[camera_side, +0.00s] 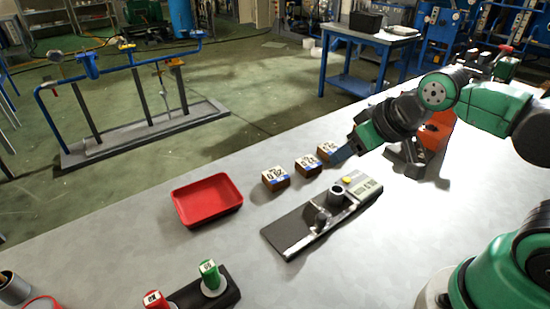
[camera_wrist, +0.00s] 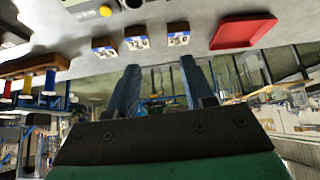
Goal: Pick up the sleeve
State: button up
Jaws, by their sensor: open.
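A short grey hollow cylinder (camera_side: 336,194), which looks like the sleeve, stands upright on a flat grey device (camera_side: 290,230) on the table. In the wrist view a dark round part (camera_wrist: 134,3), probably the same cylinder, is cut by the top edge. My gripper (camera_side: 341,156) is above the table behind the device, close to the farthest labelled block (camera_side: 327,149); I cannot tell whether it touches it. In the wrist view my gripper (camera_wrist: 156,67) has its two blue fingers spread, with nothing held between them.
Two more labelled blocks (camera_side: 275,178) (camera_side: 308,165) stand in a row left of my gripper. A red tray (camera_side: 208,201) lies further left. A dark holder (camera_side: 228,291) with red and green capped items is at the front. An orange-and-dark object (camera_side: 432,140) stands right of my gripper.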

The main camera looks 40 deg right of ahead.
aim_at(337, 189)
jog(key=f+n+g, duration=0.1)
jog(key=n, duration=0.2)
jog(key=w+d+f+n+g, duration=0.1)
jog(key=n, duration=0.2)
jog(key=w+f+n+g, duration=0.1)
jog(key=n, duration=0.3)
jog(key=shift+d+g, duration=0.2)
jog(key=shift+g, duration=0.2)
jog(key=f+n+g, duration=0.1)
jog(key=n, duration=0.1)
jog(key=f+n, duration=0.1)
jog(key=n, duration=0.1)
jog(key=d+f+n+g, duration=0.1)
jog(key=n, duration=0.2)
jog(key=shift+w+f+g, duration=0.25)
jog(key=shift+w+g, duration=0.05)
jog(key=shift+w, duration=0.05)
jog(key=shift+f+n, duration=0.3)
jog(key=shift+n, duration=0.3)
jog(key=shift+f+n+g, duration=0.3)
jog(key=shift+f, duration=2.65)
grip_shut()
